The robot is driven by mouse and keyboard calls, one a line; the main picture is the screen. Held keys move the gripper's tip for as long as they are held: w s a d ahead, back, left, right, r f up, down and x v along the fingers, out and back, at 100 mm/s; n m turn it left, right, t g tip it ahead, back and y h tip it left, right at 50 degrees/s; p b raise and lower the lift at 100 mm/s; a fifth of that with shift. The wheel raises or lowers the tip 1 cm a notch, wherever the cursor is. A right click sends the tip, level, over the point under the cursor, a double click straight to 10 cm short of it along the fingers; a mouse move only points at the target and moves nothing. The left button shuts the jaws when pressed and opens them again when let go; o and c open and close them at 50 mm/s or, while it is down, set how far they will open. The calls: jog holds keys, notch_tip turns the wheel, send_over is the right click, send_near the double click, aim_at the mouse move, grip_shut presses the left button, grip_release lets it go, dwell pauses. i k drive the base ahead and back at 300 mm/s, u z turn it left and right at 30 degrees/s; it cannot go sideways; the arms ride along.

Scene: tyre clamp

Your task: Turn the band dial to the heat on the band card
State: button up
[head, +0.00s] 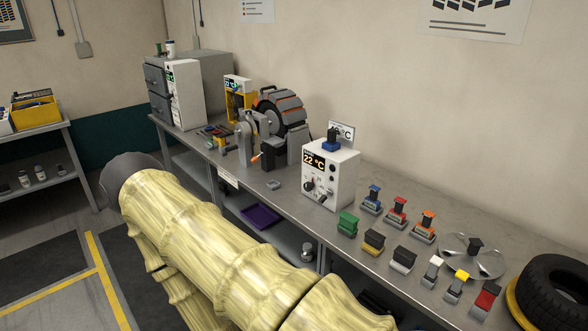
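A white control box (344,178) stands on the bench right of centre. Its display (319,161) reads 22 °C. Dark knobs and switches sit on its front; a dial (309,186) shows low on the left of that face, its pointer too small to read. A small white card (347,131) stands behind the box top. "°C" shows on it, but its number is hidden by a blue block with a black grip (331,139) on the box. My pale yellow arm crosses the lower left; my gripper is not in view.
Several coloured blocks with grips (371,199) stand right of the box, near a silver disc (486,262) and a black tyre (553,292). A clamp machine with a wheel (281,112) and a yellow unit reading 22 °C (238,85) stand left. A grey cabinet stands further left.

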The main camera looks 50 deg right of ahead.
aim_at(307, 186)
jog(key=z, duration=0.4)
jog(key=i, duration=0.6)
jog(key=z, duration=0.7)
